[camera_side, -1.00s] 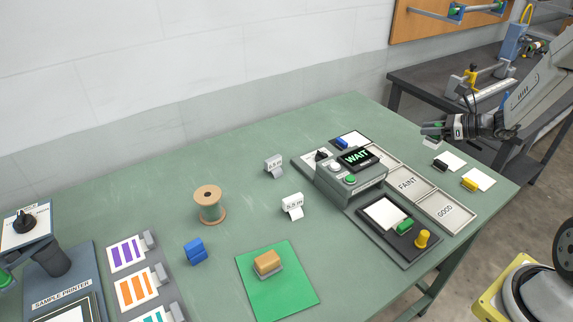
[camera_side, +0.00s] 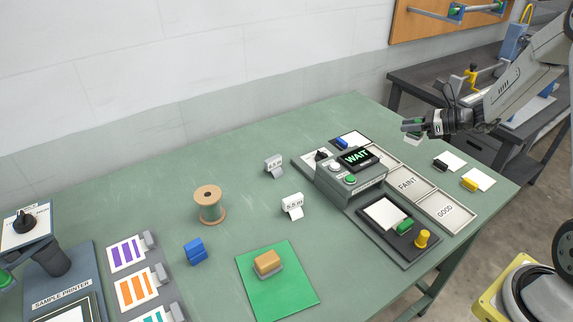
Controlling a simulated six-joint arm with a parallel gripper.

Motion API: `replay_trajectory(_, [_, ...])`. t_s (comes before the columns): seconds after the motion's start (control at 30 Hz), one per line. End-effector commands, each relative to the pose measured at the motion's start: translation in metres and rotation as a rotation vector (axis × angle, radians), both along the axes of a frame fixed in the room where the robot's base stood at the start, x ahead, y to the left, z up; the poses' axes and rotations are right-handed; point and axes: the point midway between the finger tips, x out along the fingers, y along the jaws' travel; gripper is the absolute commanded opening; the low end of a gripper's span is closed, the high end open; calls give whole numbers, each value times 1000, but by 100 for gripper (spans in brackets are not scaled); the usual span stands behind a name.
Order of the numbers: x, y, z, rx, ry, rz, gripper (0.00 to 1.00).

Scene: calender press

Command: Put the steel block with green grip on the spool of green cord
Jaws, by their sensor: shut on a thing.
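My gripper (camera_side: 412,129) is in the air over the far right part of the table, shut on a small pale thing with green on it. It looks like the steel block with green grip (camera_side: 411,124), though the fingers partly hide it. The spool of green cord (camera_side: 210,208) stands upright on the table at left centre. It has a tan top flange with a dark hole and a dull green winding, and its top is bare. My gripper is far to the right of the spool and higher.
Between them stand a grey console (camera_side: 350,178) with a lit WAIT display and two small white tag holders (camera_side: 292,205). A blue block (camera_side: 195,251) and a tan-topped block (camera_side: 267,262) on a green mat (camera_side: 290,295) lie nearer. A dark tray (camera_side: 430,258) holds a green-handled piece.

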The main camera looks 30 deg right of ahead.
Motion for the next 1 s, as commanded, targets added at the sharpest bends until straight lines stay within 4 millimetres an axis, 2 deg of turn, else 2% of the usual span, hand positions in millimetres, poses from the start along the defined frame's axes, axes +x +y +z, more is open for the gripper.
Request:
replay_trajectory(0.2, [33, 59, 10, -8, -1, 85, 0])
replay_trajectory(0.5, [65, 146, 24, -15, -2, 193, 0])
replay_trajectory(0.77, [79, 228, 36, -15, -4, 285, 0])
replay_trajectory(1.0, [79, 305, 48, -11, -5, 373, 0])
